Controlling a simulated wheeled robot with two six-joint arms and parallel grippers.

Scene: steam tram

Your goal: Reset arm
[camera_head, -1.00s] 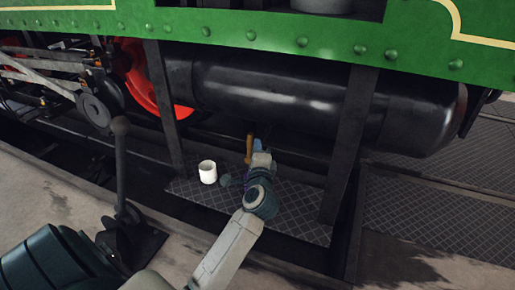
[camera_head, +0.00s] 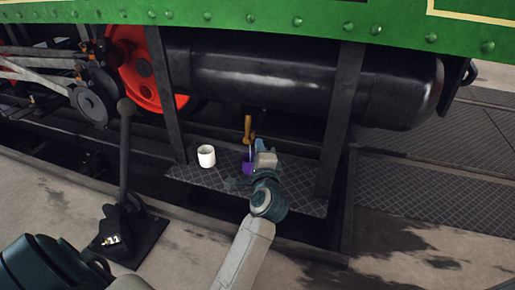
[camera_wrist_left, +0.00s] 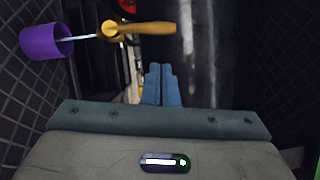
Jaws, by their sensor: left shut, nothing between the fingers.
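My left gripper (camera_head: 265,158) reaches in from the bottom over the step plate under the tram. In the left wrist view its two blue fingers (camera_wrist_left: 161,85) lie together with nothing between them. A purple cup (camera_head: 247,168) stands just left of the gripper, partly hidden by it in the head view. A tool with an orange-yellow handle (camera_head: 248,128) stands in the cup. The left wrist view also shows the purple cup (camera_wrist_left: 46,41) and the handle (camera_wrist_left: 140,28), apart from the fingers. My right gripper is not in view.
A white cup (camera_head: 206,157) stands on the chequered step plate (camera_head: 305,203), left of the purple cup. Dark posts (camera_head: 340,120) flank the plate. A black cylinder tank (camera_head: 290,78) hangs behind it. A tall lever (camera_head: 125,150) stands front left.

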